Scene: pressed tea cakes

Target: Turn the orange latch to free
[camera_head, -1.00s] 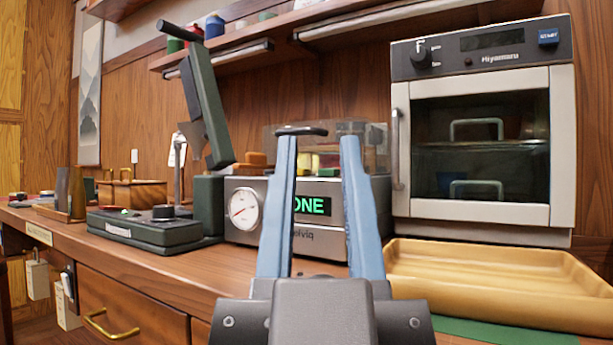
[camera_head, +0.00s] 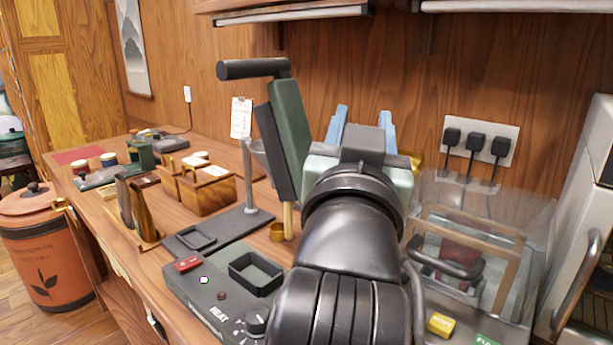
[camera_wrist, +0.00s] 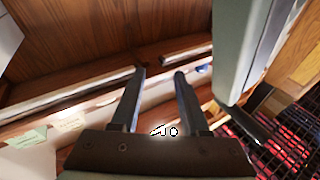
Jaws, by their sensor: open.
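I cannot make out an orange latch in either view. My gripper (camera_head: 362,118) shows its two blue fingers pointing up and away behind my dark wrist in the head view. In the wrist view my gripper (camera_wrist: 160,74) is open with nothing between its fingers. A green press with a raised lever arm (camera_head: 292,140) stands just left of my wrist, its black handle (camera_head: 253,69) at the top. My arm hides part of it. A grey-green slab (camera_wrist: 240,45) is close to the right of the fingers in the wrist view.
The press base (camera_head: 225,300) has a HEAT knob and a red switch. A clear-lidded box (camera_head: 485,240) stands to the right, with the oven (camera_head: 590,230) beyond. Wooden boxes (camera_head: 208,190) stand at left. Sockets with plugs (camera_head: 478,145) are on the wall. A shelf (camera_head: 300,14) overhangs.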

